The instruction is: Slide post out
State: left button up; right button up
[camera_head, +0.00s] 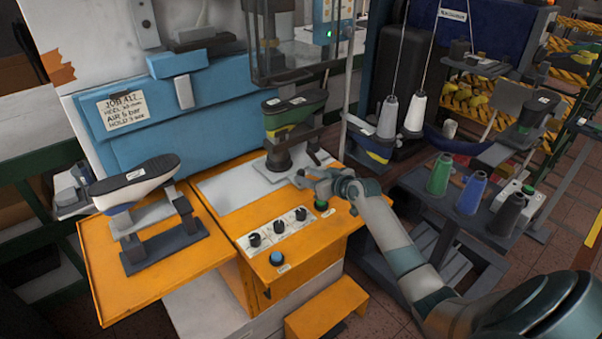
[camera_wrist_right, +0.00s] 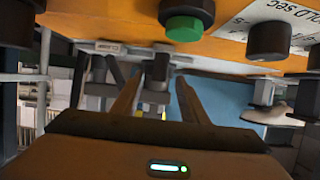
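A dark post (camera_head: 278,157) stands upright on the pale plate of the orange machine table, with a dark, green and yellow shoe last (camera_head: 293,112) above it. My right gripper (camera_head: 303,178) is low over the table, just right of the post's foot. In the right wrist view the two fingers (camera_wrist_right: 158,102) are spread apart, and a dark post-like part (camera_wrist_right: 157,75) shows beyond and between them. I see no contact between the fingers and it. My left gripper is not in view.
A green button (camera_head: 321,204) is close beside my right wrist; it also shows in the wrist view (camera_wrist_right: 184,28). Black knobs (camera_head: 278,227) and a blue button (camera_head: 277,258) sit at the front. Another last (camera_head: 135,183) rests on a stand at left. Thread cones (camera_head: 440,174) stand at right.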

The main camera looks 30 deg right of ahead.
aim_at(304, 175)
jog(key=shift+x, duration=2.4)
grip_shut()
